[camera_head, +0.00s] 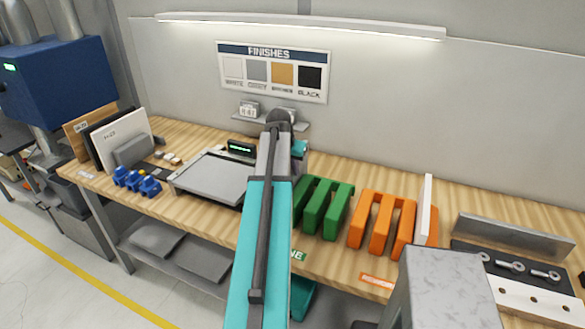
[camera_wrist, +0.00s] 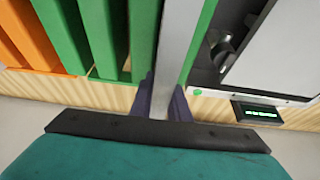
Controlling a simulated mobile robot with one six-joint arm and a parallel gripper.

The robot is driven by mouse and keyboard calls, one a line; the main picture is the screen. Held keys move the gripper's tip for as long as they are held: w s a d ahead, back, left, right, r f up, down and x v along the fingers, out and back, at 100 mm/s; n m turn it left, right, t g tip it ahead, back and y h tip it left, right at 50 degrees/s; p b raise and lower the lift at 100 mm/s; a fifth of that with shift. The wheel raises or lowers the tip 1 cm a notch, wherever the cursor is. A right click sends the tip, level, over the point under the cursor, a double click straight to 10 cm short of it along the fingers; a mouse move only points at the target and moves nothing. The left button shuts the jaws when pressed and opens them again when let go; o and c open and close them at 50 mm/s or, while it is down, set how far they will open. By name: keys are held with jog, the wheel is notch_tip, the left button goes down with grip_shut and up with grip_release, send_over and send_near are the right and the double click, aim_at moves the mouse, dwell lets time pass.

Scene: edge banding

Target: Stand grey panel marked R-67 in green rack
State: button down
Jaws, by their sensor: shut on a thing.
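My gripper (camera_wrist: 163,106) is shut on a thin grey panel (camera_wrist: 176,45), seen edge-on in the wrist view. No marking on it can be read. The panel stands between two green dividers of the green rack (camera_wrist: 107,40) in that view. I cannot tell whether its lower edge is seated in the slot or held above it. In the head view the green rack (camera_head: 342,208) stands on the bench, partly behind my arm. My arm hides the gripper and the held panel there.
An orange rack (camera_head: 380,215) holding a white panel (camera_head: 426,205) stands right of the green rack. A grey plate device (camera_head: 212,178) lies to the left, with a lit display (camera_head: 240,148). Blue clamps (camera_head: 137,181) and leaning panels (camera_head: 122,138) are farther left.

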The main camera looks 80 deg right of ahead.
jog(key=shift+r, duration=0.1)
jog(key=c, duration=1.6)
grip_release()
jog(key=shift+r+p, duration=1.3)
jog(key=shift+r, duration=2.15)
jog(key=shift+w, duration=0.1)
